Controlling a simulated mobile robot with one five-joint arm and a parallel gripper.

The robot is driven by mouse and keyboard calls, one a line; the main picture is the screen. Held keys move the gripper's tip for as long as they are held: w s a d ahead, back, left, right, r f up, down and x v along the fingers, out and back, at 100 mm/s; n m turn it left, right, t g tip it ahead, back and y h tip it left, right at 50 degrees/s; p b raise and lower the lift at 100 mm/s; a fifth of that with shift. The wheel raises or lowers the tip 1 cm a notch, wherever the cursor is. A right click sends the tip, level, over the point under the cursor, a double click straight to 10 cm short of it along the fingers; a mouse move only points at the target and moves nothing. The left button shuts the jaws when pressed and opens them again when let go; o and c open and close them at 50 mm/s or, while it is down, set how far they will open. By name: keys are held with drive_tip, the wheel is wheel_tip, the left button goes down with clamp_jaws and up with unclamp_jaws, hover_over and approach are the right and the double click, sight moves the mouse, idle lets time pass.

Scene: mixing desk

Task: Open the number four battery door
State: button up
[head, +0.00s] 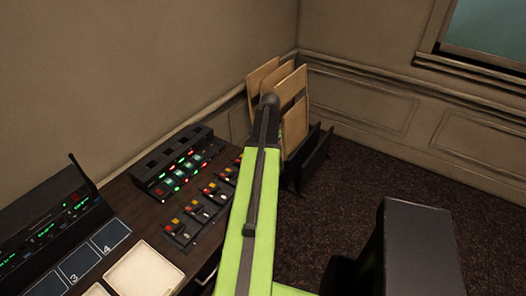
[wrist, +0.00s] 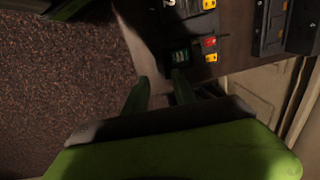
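In the wrist view my gripper (wrist: 160,77) points at the desk edge with its two green fingers apart and nothing seen between them. Just beyond the right fingertip is a dark pack (wrist: 178,38) with a small greenish panel and red and yellow buttons beside it. I cannot tell whether the fingertip touches it. In the head view a row of small black packs (head: 183,233) with red and yellow buttons runs along the desk; my green arm hides its far end and my gripper. No number four battery door can be made out.
A black rack (head: 158,187) with red and green lights stands behind the packs. A console (head: 40,235), pads marked 3 (head: 78,263) and 4 (head: 110,236), and a cream tray (head: 144,273) are at left. Wooden folding chairs (head: 294,120) lean in the corner.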

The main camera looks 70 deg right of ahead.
wheel_tip(320, 180, up, 11)
drive_tip(key=s+p, duration=0.1)
drive_tip(key=p, duration=0.8)
drive_tip(key=shift+a, duration=0.15)
drive_tip(key=shift+s, duration=0.1)
